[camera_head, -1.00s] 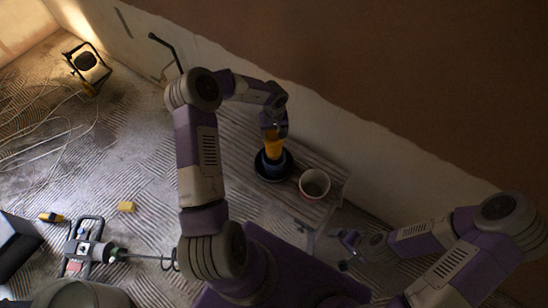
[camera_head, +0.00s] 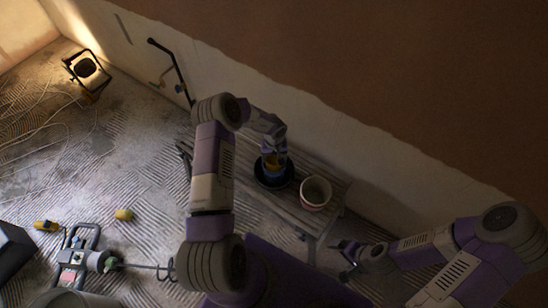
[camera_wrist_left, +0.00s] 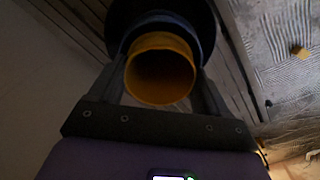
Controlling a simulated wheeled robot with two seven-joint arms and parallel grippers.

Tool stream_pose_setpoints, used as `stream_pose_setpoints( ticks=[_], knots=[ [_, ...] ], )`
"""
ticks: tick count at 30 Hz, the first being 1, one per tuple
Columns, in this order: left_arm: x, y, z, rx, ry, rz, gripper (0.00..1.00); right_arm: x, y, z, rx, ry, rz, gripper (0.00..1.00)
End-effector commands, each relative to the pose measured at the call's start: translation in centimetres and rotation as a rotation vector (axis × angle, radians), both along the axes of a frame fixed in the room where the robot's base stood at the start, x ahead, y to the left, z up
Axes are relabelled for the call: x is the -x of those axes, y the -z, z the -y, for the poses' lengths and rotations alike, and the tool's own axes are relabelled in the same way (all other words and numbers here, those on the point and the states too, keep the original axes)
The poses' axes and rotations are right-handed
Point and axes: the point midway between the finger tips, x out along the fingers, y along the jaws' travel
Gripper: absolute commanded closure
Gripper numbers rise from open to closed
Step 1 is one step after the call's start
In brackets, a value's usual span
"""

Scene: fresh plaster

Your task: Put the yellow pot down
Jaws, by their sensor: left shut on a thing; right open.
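My left gripper (camera_head: 272,152) is shut on the yellow pot (camera_head: 271,163), above the dark dish (camera_head: 287,184) on the slatted bench. In the left wrist view the fingers (camera_wrist_left: 165,85) stand on both sides of the yellow pot (camera_wrist_left: 160,43), whose open mouth faces the camera. A dark blue pot (camera_wrist_left: 148,22) rings it from behind, inside the wide black dish (camera_wrist_left: 118,12). The yellow pot appears to sit partly in the blue one; its base is hidden. My right gripper (camera_head: 346,250) is open and empty, low to the right of the bench.
A pale pot with a reddish band (camera_head: 315,193) stands on the bench (camera_head: 255,193) close right of the dish. The plaster wall (camera_head: 330,145) runs right behind. A lamp (camera_head: 87,67), a mixer (camera_head: 84,258) and a yellow sponge (camera_head: 124,215) are on the floor to the left.

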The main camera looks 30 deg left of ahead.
Motion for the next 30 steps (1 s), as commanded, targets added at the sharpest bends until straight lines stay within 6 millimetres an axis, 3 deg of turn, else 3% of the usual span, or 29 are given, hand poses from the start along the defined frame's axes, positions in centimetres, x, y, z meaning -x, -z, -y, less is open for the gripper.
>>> stream_pose_setpoints(
  ticks=[10,11,15,23,30],
  knots=[
    [0.1,0.7,0.0,0.0,-0.001,-0.002,0.71,0.0,0.2,0.0,0.0,0.0,0.0,0.0],
    [0.1,0.7,0.0,0.0,-0.001,-0.002,0.21,0.0,0.2,0.0,0.0,0.0,0.0,0.0],
    [0.1,0.6,0.0,0.0,0.0,-0.001,0.0,0.0,0.2,0.0,0.0,0.0,0.0,0.0],
    [0.0,0.4,0.0,-0.001,0.0,-0.001,0.0,0.0,0.1,0.0,0.0,0.0,0.0,0.0],
    [0.0,-3.0,-0.1,0.0,-0.002,0.002,0.0,0.0,-0.9,0.0,0.0,0.0,0.0,0.0]
  ],
)
